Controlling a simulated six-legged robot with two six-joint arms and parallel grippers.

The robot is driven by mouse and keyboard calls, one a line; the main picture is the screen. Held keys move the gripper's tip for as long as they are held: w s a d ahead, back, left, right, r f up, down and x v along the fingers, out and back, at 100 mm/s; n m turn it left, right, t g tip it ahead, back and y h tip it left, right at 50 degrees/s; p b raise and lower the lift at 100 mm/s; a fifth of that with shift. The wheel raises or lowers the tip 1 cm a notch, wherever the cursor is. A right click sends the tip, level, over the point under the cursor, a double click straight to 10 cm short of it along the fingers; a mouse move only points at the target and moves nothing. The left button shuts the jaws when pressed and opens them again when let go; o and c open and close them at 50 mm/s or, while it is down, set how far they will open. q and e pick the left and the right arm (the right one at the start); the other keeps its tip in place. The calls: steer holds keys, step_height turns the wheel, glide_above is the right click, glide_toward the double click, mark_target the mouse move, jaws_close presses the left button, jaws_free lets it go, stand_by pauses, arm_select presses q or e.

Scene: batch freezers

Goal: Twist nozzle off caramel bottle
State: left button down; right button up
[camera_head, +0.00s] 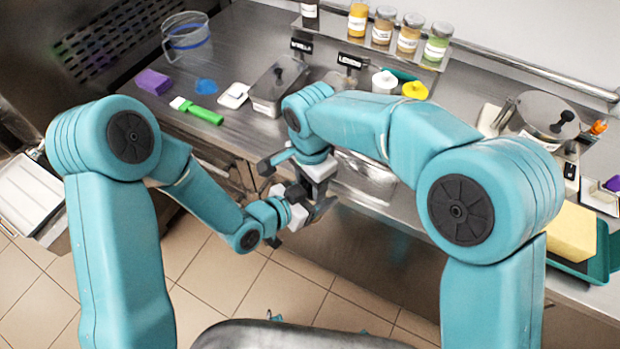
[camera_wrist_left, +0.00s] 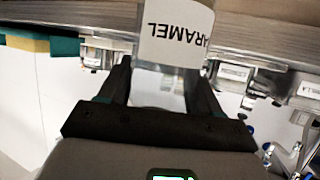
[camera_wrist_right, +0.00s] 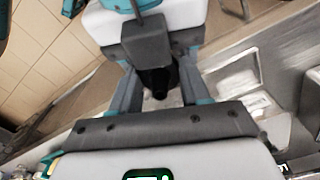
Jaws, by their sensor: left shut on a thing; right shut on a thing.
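The caramel bottle (camera_wrist_left: 176,34) shows its white label, reading CARAMEL upside down, in the left wrist view. My left gripper (camera_wrist_left: 158,75) is shut on the bottle's body. My right gripper (camera_wrist_right: 160,80) is shut on a dark piece (camera_wrist_right: 158,82), which looks like the nozzle; its shape is mostly hidden between the fingers. In the head view both grippers meet in front of the counter's edge, the right one coming in from above. The bottle is mostly hidden there behind the grippers, so I cannot tell whether nozzle and bottle are joined.
The steel counter (camera_head: 245,50) runs behind the grippers. On it are a clear jug (camera_head: 187,38), a green-handled tool (camera_head: 203,113), a purple sponge (camera_head: 153,82), a lidded steel container (camera_head: 278,85) and squeeze tops. Jars stand on a rear shelf. Tiled floor lies below.

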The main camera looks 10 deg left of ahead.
steer(key=shift+a+r, duration=0.2)
steer(key=shift+r, duration=0.05)
steer(key=n, duration=0.3)
steer(key=shift+w, duration=0.1)
steer(key=shift+a+r, duration=0.1)
steer(key=o, duration=1.2)
steer(key=shift+c, duration=0.2)
steer(key=shift+s+r, duration=0.2)
steer(key=shift+r, duration=1.9)
